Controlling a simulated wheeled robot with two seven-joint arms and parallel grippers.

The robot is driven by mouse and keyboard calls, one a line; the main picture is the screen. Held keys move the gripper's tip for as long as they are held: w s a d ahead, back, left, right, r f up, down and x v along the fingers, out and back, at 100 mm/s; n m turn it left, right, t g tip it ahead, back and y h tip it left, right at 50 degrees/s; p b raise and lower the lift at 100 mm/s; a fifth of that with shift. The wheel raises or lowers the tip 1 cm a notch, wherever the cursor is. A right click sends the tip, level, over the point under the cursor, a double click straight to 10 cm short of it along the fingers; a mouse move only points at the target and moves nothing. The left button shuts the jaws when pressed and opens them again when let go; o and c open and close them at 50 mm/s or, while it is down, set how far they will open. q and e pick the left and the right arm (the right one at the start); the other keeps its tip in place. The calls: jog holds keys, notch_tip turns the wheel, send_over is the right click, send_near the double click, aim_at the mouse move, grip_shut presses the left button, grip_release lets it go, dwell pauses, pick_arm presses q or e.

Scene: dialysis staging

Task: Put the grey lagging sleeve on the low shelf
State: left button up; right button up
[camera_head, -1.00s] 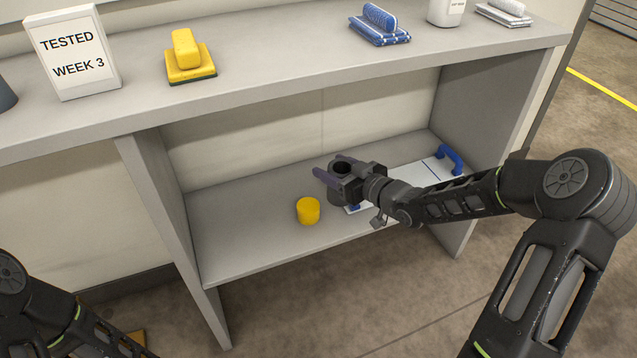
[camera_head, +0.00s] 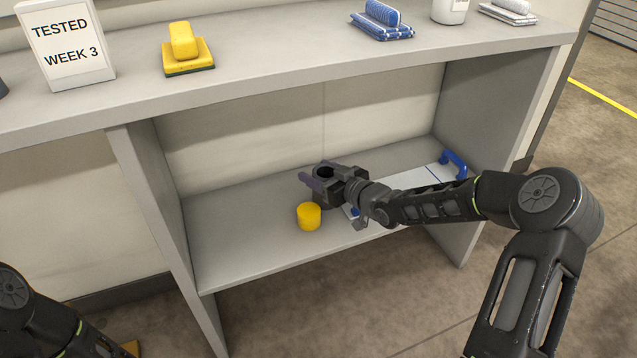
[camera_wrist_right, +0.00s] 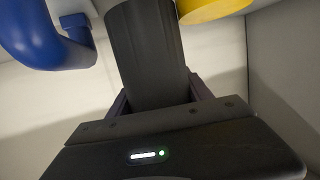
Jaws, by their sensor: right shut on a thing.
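The grey lagging sleeve (camera_head: 324,173) is a dark hollow cylinder, held roughly upright over the low shelf (camera_head: 235,240). My right gripper (camera_head: 318,184) is shut on it. In the right wrist view the sleeve (camera_wrist_right: 147,55) fills the middle, between the fingers of the gripper (camera_wrist_right: 158,95). I cannot tell whether the sleeve's base touches the shelf. In the head view only part of my left arm shows at the lower left; its gripper is not in view.
A yellow cylinder (camera_head: 309,216) stands on the low shelf just in front of the sleeve. A white tray with blue handles (camera_head: 415,179) lies to the right, partly behind my arm. The shelf's left part is clear. The upper counter (camera_head: 270,65) overhangs it.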

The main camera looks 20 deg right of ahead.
jog(key=shift+f+b, duration=0.3)
jog(key=shift+f, duration=0.95)
jog(key=shift+f, duration=0.1)
jog(key=shift+f, duration=0.15)
jog(key=o, duration=1.5)
